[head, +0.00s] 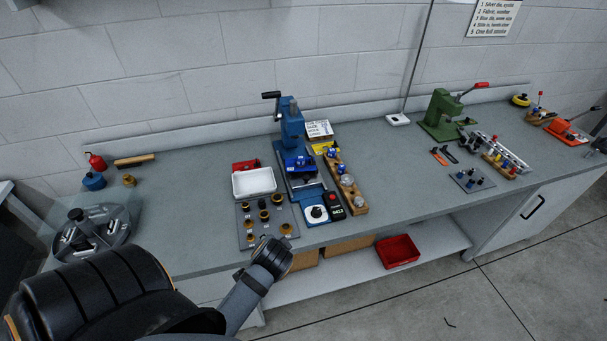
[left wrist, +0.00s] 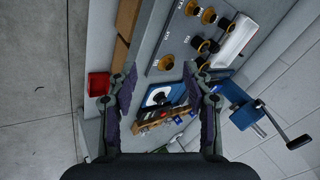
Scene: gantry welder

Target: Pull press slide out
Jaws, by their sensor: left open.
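The blue press (head: 292,130) stands on the bench with its crank lever at the upper left. A blue slide plate (head: 308,192) lies low at its front, behind a white panel with a round black dial (head: 317,214). In the left wrist view the press (left wrist: 236,108) is at the right and the dial panel (left wrist: 158,96) is between my fingers in the picture. My left gripper (left wrist: 160,76) is open and empty, apart from the press. In the head view my left arm reaches in from the lower left, and its fingers cannot be made out. My right gripper is in neither view.
A plate of dark and brass dies (head: 265,222) and a white tray (head: 254,182) are left of the press. A wooden rack (head: 345,186) and red-black box (head: 334,205) are right. A green press (head: 441,112) stands farther right. A red bin (head: 397,251) sits on the lower shelf.

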